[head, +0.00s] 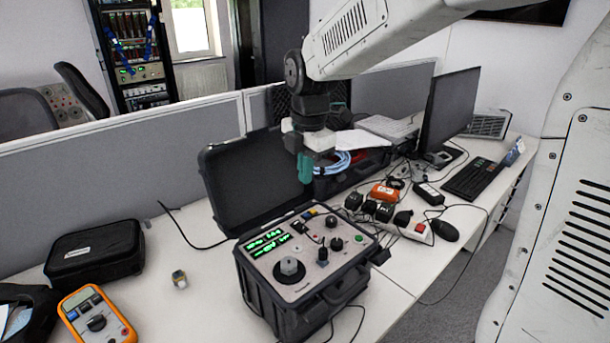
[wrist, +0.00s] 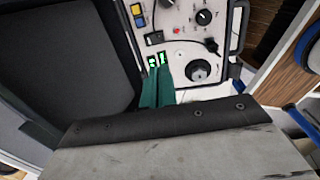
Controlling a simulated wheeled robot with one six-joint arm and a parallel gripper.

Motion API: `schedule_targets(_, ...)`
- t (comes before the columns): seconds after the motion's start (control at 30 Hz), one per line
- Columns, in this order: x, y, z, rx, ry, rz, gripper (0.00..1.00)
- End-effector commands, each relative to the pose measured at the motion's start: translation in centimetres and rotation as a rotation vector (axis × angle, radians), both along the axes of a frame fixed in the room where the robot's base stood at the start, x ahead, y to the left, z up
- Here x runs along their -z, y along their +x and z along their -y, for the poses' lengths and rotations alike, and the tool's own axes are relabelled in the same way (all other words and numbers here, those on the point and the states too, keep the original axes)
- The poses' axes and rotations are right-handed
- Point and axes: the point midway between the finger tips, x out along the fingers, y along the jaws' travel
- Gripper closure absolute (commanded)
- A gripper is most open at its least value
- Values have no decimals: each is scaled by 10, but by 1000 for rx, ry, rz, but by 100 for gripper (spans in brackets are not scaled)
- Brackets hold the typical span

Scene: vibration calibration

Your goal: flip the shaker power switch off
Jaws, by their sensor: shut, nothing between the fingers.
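The shaker unit is a black case with a light control panel (head: 300,290), standing open on the desk. The panel also shows in the wrist view (wrist: 184,48). It has green displays (head: 265,241), a large dial (head: 289,268) and several knobs. A small black switch-like part (head: 299,227) sits near the panel's far edge, and shows in the wrist view too (wrist: 154,38). I cannot tell its position or whether it is the power switch. My gripper (head: 305,178), with teal fingers (wrist: 157,88), is shut and empty. It points down above the panel's far side, before the raised lid, apparently apart from the panel.
The raised black lid (head: 250,180) stands behind the panel. An orange multimeter (head: 96,318) and a black pouch (head: 95,254) lie on the left. Chargers, cables and an orange box (head: 384,192) crowd the right, near a monitor (head: 447,110). The desk between pouch and case is mostly clear.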

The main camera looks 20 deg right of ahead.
Motion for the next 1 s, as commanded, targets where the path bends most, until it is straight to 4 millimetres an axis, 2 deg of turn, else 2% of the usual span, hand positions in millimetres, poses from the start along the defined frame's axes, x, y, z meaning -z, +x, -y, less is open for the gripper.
schedule_targets(0.13,0,1,0,0,1,3,100)
schedule_targets(0.27,-2,16,-1,1,14,46,100)
schedule_targets(0.57,2,16,-1,0,14,44,100)
schedule_targets(0.77,29,18,-2,0,14,41,100)
schedule_targets(1.0,81,24,-5,1,14,40,100)
